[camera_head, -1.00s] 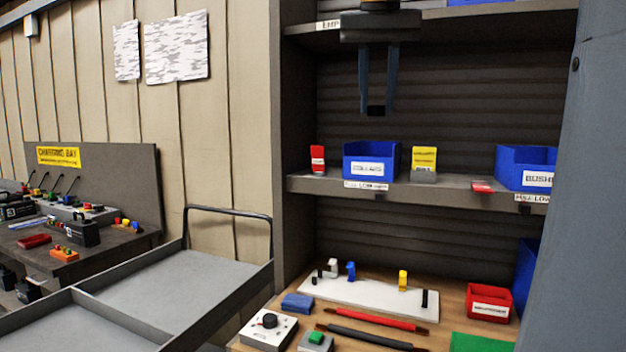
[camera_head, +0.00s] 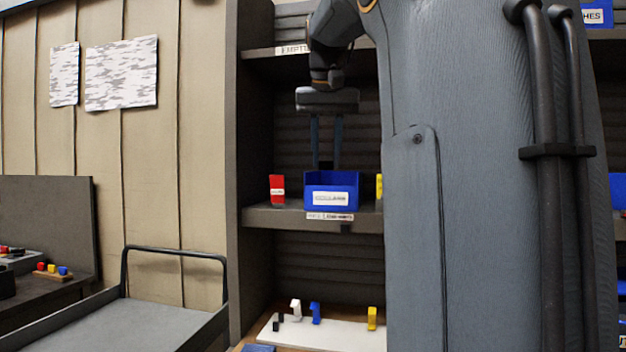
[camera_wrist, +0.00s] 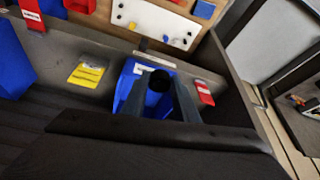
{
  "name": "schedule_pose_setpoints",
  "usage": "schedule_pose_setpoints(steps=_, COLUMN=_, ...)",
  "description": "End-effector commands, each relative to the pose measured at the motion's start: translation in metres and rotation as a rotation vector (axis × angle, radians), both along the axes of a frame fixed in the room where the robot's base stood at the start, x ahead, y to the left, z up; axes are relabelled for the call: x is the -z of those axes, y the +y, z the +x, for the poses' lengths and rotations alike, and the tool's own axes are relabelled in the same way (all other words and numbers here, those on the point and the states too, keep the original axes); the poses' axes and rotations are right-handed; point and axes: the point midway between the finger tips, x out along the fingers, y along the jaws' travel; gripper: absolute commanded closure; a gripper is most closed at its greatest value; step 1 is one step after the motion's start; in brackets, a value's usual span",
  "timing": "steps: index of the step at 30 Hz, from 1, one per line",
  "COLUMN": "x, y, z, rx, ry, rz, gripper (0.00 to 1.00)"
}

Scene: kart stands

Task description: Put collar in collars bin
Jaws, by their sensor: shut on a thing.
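The collar (camera_head: 326,165) is a small black piece held between the fingertips of my gripper (camera_head: 326,160). My gripper points down with its two long fingers shut on the collar, just above the blue collars bin (camera_head: 347,179), which stands on the middle shelf with a white label on its front. In the wrist view the dark, round collar (camera_wrist: 159,81) sits between the fingers and overlaps the blue bin (camera_wrist: 127,82). The fingers hide part of the bin, and its inside is mostly hidden.
A red card holder (camera_head: 277,188) stands left of the bin on the shelf (camera_head: 270,217). A yellow card holder (camera_wrist: 87,75) stands on its other side. The upper shelf (camera_head: 262,53) is above. My own arm blocks the right of the head view.

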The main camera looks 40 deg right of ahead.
Motion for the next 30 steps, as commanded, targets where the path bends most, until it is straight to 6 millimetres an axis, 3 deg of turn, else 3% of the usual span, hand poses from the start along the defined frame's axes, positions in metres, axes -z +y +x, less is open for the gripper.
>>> schedule_pose_setpoints(steps=6, x=-0.001, y=-0.039, z=0.032, rx=0.002, ry=0.002, rz=0.002, gripper=0.99)
schedule_pose_setpoints(steps=15, x=-0.001, y=-0.069, z=0.059, rx=0.000, ry=0.001, rz=0.001, gripper=0.99)
schedule_pose_setpoints(steps=19, x=0.000, y=-0.080, z=0.067, rx=0.000, ry=0.001, rz=0.001, gripper=0.99)
schedule_pose_setpoints(steps=30, x=0.033, y=-0.078, z=0.066, rx=0.000, ry=0.000, rz=0.000, gripper=0.99)
